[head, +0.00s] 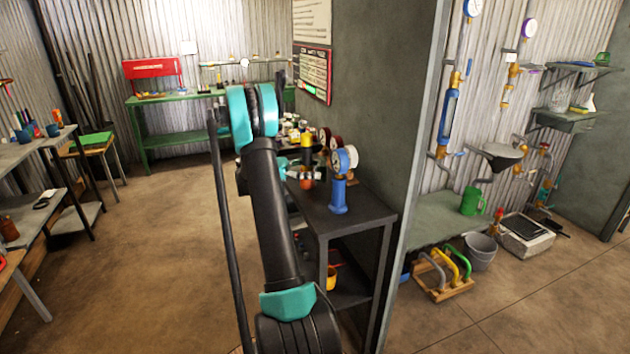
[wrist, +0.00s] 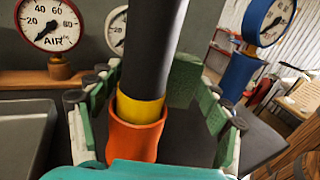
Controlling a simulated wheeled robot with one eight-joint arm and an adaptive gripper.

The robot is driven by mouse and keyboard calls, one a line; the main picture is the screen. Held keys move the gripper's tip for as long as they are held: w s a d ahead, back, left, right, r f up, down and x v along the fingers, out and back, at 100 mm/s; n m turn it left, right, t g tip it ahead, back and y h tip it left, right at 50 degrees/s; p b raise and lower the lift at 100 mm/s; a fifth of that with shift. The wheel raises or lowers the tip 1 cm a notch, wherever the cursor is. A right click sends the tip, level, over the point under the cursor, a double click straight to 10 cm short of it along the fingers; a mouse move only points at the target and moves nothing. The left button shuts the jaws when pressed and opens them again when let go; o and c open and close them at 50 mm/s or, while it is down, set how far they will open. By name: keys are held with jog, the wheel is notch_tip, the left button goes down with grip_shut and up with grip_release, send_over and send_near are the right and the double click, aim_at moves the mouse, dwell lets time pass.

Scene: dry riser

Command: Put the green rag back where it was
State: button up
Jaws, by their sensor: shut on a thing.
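My gripper (head: 301,168) is over the dark bench beside the grey wall. Its green fingers (wrist: 165,100) are around an upright black object with a yellow band and orange lower part (wrist: 137,130), which also shows in the head view (head: 307,142). It is shut on this object.
A blue gauge (head: 339,192) stands on the dark bench (head: 350,215), close right of my gripper. Red-rimmed gauges (wrist: 47,25) stand behind. The wall edge (head: 415,150) is right of the bench. A green can (head: 471,201) stands farther right. The floor at left (head: 170,230) is open.

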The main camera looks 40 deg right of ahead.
aim_at(315, 188)
jog(key=shift+f, duration=2.1)
jog(key=o, duration=1.3)
jog(key=shift+f, duration=0.1)
jog(key=shift+o, duration=0.2)
